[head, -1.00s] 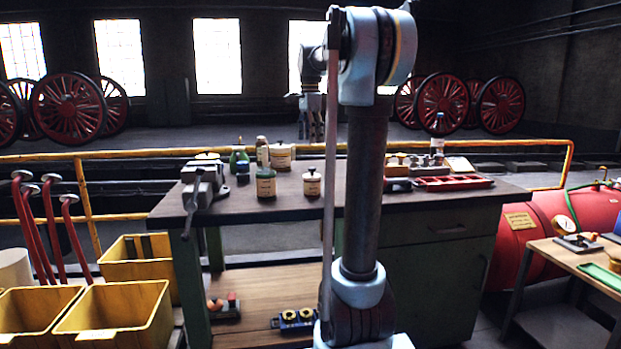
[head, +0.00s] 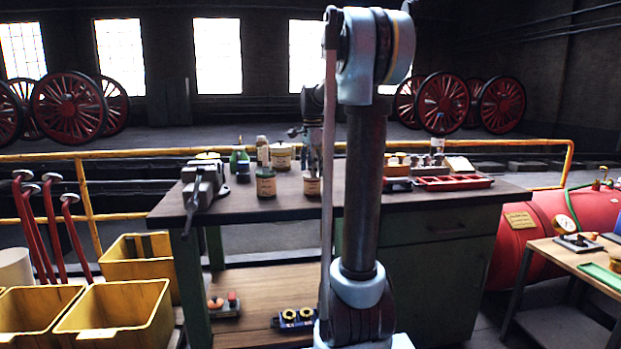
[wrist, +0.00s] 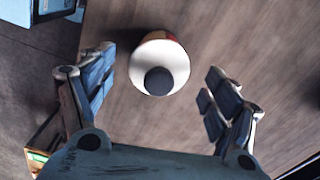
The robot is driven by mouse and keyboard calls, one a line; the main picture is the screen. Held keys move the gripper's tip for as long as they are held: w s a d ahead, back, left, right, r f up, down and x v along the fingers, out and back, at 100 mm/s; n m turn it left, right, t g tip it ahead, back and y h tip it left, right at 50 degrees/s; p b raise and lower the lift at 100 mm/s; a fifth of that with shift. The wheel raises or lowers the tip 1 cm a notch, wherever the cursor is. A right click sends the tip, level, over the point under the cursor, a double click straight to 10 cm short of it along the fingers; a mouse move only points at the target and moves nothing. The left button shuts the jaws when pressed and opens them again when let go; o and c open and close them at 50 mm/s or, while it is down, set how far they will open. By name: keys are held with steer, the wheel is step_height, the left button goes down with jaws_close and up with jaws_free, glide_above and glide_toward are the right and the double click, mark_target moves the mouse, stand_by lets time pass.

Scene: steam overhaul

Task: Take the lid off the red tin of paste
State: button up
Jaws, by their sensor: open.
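A small round tin (wrist: 157,36) stands upright on the bench top in the wrist view. Its pale lid (wrist: 150,56) with a dark round knob (wrist: 159,81) faces me, and only a sliver of reddish-brown side shows past the rim. In the head view the same tin (head: 312,187) stands near the bench's front edge, its top hidden by my gripper. My gripper (wrist: 160,70) is open, one finger on each side of the lid, with gaps on both sides. In the head view my gripper (head: 312,168) is right above the tin.
Another lidded jar (head: 266,184) stands close left of the tin, with more jars and a green bottle (head: 239,158) behind. A vise (head: 203,186) is at the bench's left end. A red tray (head: 452,182) lies to the right.

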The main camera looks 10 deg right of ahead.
steer(key=shift+f, duration=0.25)
steer(key=c, duration=1.2)
